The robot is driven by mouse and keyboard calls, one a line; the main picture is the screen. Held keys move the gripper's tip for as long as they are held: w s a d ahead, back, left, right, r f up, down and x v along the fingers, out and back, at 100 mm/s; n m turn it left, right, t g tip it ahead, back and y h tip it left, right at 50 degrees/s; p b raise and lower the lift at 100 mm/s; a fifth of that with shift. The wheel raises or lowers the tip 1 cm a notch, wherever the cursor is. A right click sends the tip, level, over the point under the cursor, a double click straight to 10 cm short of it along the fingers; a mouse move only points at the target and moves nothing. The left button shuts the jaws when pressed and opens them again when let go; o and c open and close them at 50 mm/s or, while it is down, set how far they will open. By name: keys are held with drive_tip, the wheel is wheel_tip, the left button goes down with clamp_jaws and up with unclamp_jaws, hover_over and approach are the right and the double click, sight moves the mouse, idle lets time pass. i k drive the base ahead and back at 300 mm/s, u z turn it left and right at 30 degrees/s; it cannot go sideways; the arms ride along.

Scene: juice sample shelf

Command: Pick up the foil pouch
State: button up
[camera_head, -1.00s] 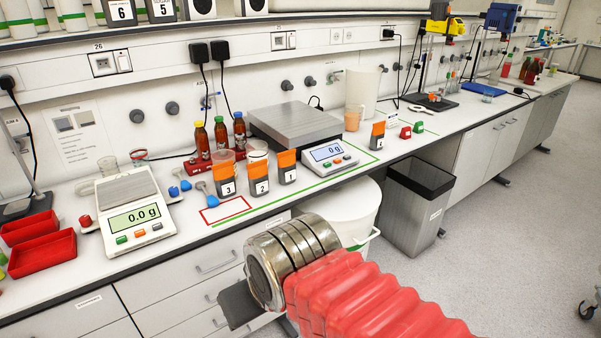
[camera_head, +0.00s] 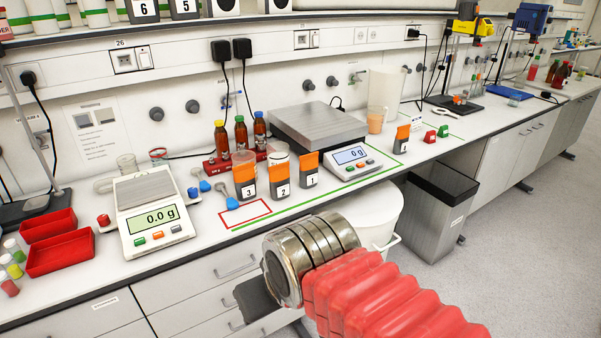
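I cannot make out a thing that is surely the foil pouch. Orange-topped dark packets or label cards numbered 3 (camera_head: 246,181), 2 (camera_head: 280,178) and 1 (camera_head: 309,169) stand upright in a row on the bench, and a similar one (camera_head: 402,138) stands further right. Clear cups show behind numbers 3 and 2. My gripper (camera_head: 257,304) is at lower centre, in front of the bench drawers and apart from these items. Only a dark part of it shows beyond my metal wrist, so its opening and fingertips are hidden.
A balance (camera_head: 152,215) reading 0.0 g and red trays (camera_head: 62,252) are on the left. A red-outlined rectangle (camera_head: 246,214) lies near the bench edge. A second scale (camera_head: 352,158) stands behind. A white bucket (camera_head: 382,215) and grey bin (camera_head: 440,210) stand below the bench.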

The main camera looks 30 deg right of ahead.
sight(309, 163)
drive_tip(key=i, duration=0.85)
drive_tip(key=z, duration=0.05)
